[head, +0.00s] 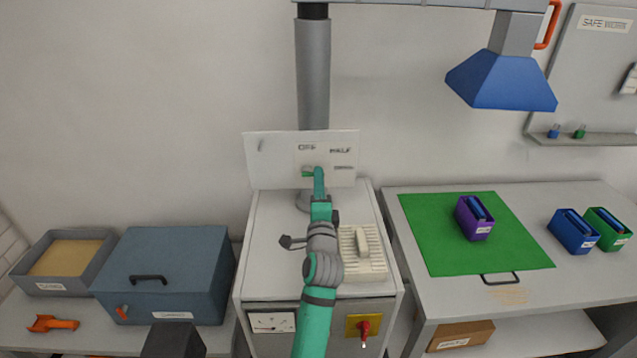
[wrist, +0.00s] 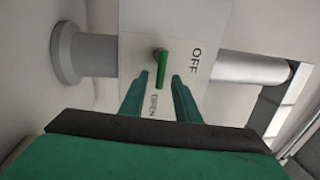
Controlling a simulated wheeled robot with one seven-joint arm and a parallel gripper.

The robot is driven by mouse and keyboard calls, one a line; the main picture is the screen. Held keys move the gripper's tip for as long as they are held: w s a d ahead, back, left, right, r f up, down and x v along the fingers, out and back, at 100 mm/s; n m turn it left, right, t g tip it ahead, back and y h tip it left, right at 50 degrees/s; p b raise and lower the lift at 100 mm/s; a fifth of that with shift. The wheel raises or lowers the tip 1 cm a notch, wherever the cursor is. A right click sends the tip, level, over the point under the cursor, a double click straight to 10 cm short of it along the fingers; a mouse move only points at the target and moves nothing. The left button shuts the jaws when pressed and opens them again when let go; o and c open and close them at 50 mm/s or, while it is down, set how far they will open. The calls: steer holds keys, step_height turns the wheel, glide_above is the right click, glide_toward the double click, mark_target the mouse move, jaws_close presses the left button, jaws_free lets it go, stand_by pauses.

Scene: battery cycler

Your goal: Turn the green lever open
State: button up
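The green lever (wrist: 163,68) sits on a pale panel in the wrist view, with the words OFF and OPEN printed near it. It points toward the OPEN word, tilted slightly. My gripper (wrist: 160,78) is open, with one teal finger on each side of the lever's lower end. The fingers look apart from the lever, and I cannot tell how deep they reach around it. In the head view a small green part of the lever (head: 307,173) shows beside my gripper (head: 319,170), in front of the white panel (head: 260,160). My gripper hides the rest.
A white cabinet (head: 265,230) stands below my arm, with a cream ribbed block (head: 362,262) on top. A vertical grey duct (head: 313,75) rises behind the panel. A blue box (head: 170,270) stands left and a green mat (head: 440,240) lies right.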

steer(key=s+f, duration=0.2)
steer(key=s, duration=0.8)
steer(key=shift+s, duration=0.15)
